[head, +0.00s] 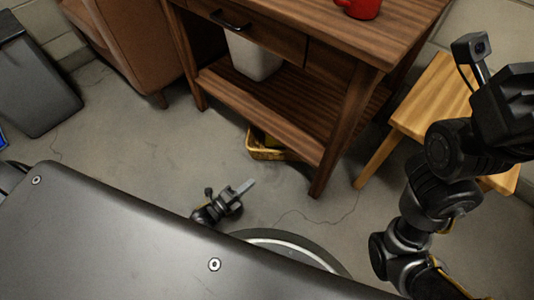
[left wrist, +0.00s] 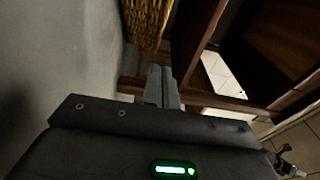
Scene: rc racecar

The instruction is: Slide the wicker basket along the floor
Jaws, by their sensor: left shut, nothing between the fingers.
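The wicker basket (head: 268,150) is yellow-brown and sits on the floor under the lower shelf of the wooden table. The shelf hides much of it. It also shows at the top of the left wrist view (left wrist: 147,22). My left gripper (head: 246,187) is low over the floor, in front of the basket and apart from it in the head view. Its fingers are shut together and empty, and they show in the left wrist view (left wrist: 162,84). My right arm is at the right of the head view, but its fingertips are not visible.
The wooden table (head: 290,112) has a drawer, a red mug (head: 360,8) on top and a white bin (head: 252,58) on its shelf. A wooden stool (head: 424,100) stands right, a brown chair (head: 138,40) and a dark bin (head: 32,85) left. The floor left of the basket is clear.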

